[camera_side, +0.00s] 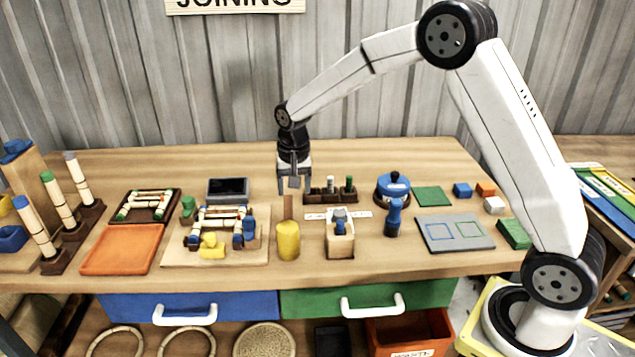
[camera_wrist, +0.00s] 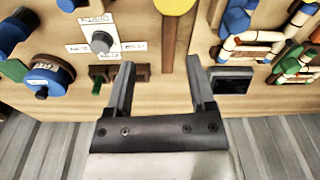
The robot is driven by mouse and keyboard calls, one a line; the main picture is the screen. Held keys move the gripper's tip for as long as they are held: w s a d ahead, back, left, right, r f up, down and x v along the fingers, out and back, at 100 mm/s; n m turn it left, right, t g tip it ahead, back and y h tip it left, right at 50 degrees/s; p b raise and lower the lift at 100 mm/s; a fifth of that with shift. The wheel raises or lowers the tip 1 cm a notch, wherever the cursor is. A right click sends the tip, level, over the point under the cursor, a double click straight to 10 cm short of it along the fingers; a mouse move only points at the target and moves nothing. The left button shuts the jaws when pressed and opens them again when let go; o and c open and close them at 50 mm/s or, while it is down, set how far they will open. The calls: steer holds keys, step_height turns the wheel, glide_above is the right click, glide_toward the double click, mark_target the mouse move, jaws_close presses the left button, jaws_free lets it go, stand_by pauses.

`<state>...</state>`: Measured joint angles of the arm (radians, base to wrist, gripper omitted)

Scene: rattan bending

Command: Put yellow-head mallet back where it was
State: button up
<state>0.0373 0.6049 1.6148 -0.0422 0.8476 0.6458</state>
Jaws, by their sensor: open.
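The yellow-head mallet (camera_side: 288,241) is at the front middle of the table, its brown handle (camera_side: 288,208) pointing toward the back. I cannot tell whether it stands or lies. In the wrist view its yellow head (camera_wrist: 174,5) is cut off by the top edge, and the handle (camera_wrist: 168,42) reaches down between my fingers in the picture. My gripper (camera_side: 290,186) is open and empty, pointing down above the table, behind the handle in the side view. In the wrist view the open fingers (camera_wrist: 160,66) sit on either side of the handle's end, with no visible grip on it.
A dark rack with pegs (camera_side: 331,195) stands close right of my gripper. A wooden holder (camera_side: 340,240) and a blue tool (camera_side: 394,218) are right of the mallet. A rattan frame jig (camera_side: 180,257) is left, with a dark tray (camera_side: 228,190) behind it.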

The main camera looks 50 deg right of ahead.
steer(key=s+a+f+n+t, duration=0.1)
steer(key=s+n, duration=0.6)
steer(key=s, duration=1.5)
steer(key=shift+s+a+n+t, duration=0.3)
steer(key=shift+a, duration=0.45)
